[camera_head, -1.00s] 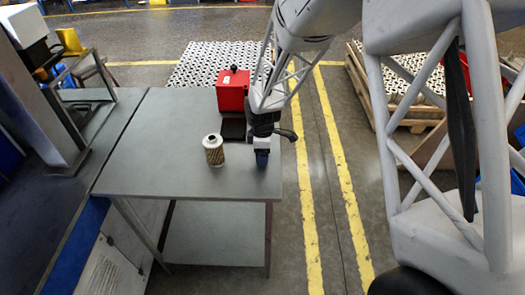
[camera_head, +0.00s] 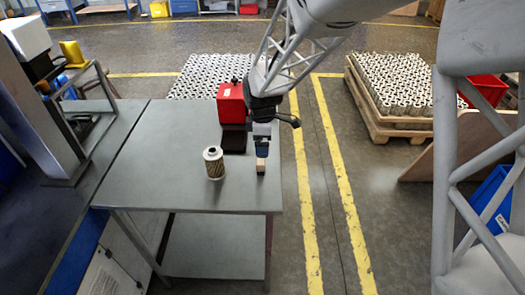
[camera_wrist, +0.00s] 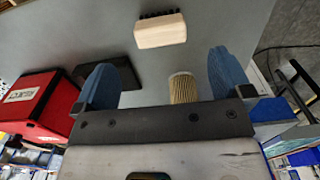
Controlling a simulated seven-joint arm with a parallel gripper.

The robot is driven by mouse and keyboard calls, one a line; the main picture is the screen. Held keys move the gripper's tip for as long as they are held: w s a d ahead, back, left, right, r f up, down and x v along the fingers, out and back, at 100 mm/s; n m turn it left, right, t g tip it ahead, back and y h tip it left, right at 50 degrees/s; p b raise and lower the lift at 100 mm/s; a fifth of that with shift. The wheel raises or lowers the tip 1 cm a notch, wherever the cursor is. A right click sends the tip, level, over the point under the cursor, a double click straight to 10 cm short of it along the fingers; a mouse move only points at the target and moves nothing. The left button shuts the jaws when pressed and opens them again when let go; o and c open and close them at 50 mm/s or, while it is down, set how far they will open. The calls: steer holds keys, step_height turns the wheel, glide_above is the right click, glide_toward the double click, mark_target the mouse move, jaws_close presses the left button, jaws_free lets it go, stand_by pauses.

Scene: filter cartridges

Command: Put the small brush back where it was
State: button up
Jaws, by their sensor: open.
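The small brush (camera_head: 261,166) has a pale wooden block and stands on the grey table near its right edge. In the wrist view the brush (camera_wrist: 160,31) shows dark bristles along one side of the block; it lies ahead of the fingertips and apart from them. My gripper (camera_head: 262,152) points down just above the brush in the head view. Its blue fingers are spread with nothing between them, and the gripper also shows in the wrist view (camera_wrist: 165,68). Where the brush stood before does not show in these frames.
A filter cartridge (camera_head: 214,163) stands upright left of the brush. Behind it is a red box (camera_head: 231,103) with a dark plate (camera_head: 233,139) in front. The left and front of the table (camera_head: 150,170) are clear. The table's right edge is close to the brush.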

steer(key=shift+r, duration=0.8)
steer(key=shift+s+d+r, duration=0.1)
steer(key=shift+d+r, duration=0.05)
steer(key=shift+r, duration=0.05)
steer(key=s+d+r+m+t, duration=0.1)
steer(key=s+d+r+m, duration=0.8)
steer(key=s+d+r, duration=0.5)
steer(key=s+d+r+m, duration=0.1)
steer(key=s+m, duration=0.3)
steer(key=s, duration=0.5)
steer(key=s+d+m+t, duration=0.1)
steer(key=s+d+m, duration=0.3)
steer(key=s, duration=0.4)
steer(key=shift+s+d+r+m+t, duration=0.3)
steer(key=shift+s+r+m, duration=0.1)
steer(key=shift+m, duration=0.2)
